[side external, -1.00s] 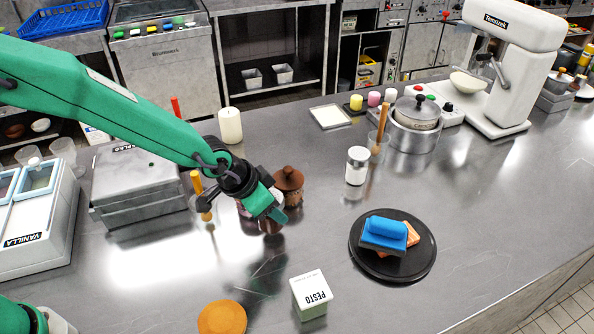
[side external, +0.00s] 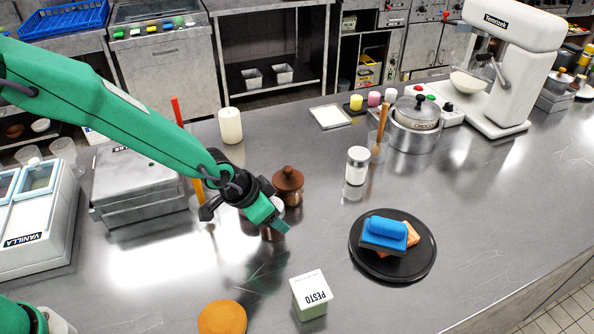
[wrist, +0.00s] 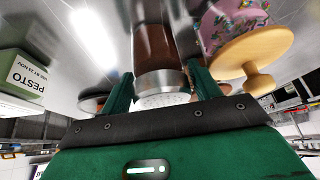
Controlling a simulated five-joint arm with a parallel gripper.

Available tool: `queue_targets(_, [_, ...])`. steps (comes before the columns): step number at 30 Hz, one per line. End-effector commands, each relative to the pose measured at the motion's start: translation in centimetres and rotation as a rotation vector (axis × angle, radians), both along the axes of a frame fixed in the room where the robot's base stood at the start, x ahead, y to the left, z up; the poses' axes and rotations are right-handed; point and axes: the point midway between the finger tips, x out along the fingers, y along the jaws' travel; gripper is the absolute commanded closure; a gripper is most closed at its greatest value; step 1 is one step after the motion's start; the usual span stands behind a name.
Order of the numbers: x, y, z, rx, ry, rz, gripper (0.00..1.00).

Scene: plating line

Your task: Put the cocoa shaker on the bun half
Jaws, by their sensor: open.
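The cocoa shaker (wrist: 155,45), brown with a silver perforated top, stands between the two green fingers of my gripper (wrist: 160,92) in the wrist view. The fingers are open around it, with no clear grip visible. In the side view my gripper (side external: 275,220) is low over the counter and hides most of the shaker (side external: 271,234). The bun half (side external: 222,318), a flat orange-brown round, lies at the front edge of the picture, below and left of my gripper, with nothing on it.
A pesto box (side external: 311,295) stands right of the bun. Counter between shaker and bun is clear.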

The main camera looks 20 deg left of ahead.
Motion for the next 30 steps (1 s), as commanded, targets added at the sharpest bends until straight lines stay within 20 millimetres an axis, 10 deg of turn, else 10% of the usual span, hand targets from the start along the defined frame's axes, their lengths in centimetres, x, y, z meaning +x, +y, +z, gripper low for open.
queue_targets(30, [-3.4, 1.9, 7.5, -0.001, -0.002, 0.000, 0.38])
